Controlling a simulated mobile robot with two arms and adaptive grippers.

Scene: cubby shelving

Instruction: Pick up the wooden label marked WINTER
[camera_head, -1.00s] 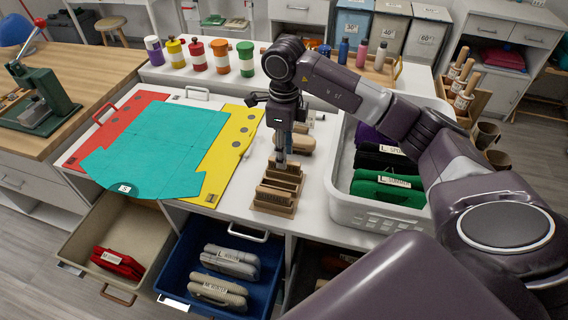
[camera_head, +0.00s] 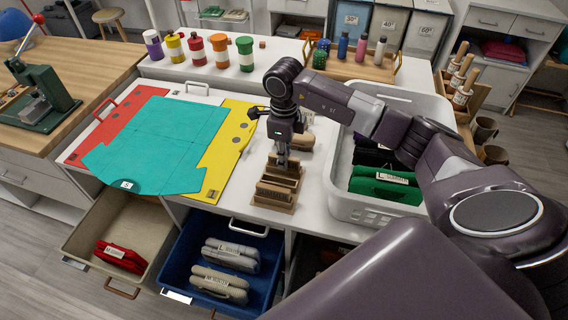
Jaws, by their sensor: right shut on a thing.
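A small wooden rack (camera_head: 272,204) stands on the white worktop near its front edge, with brown wooden labels (camera_head: 270,192) in its slots. My right gripper (camera_head: 282,165) points straight down at the back part of the rack. It is shut on a wooden label there, which is mostly hidden by the fingers and the rack. The word on that label cannot be read from here. My left gripper is out of view.
A white basket (camera_head: 372,207) with folded green and dark cloth stands close right of the rack. A teal sheet (camera_head: 160,145) lies on red and yellow boards at the left. Open drawers with folded items, one a blue drawer (camera_head: 190,250), jut out below the front edge.

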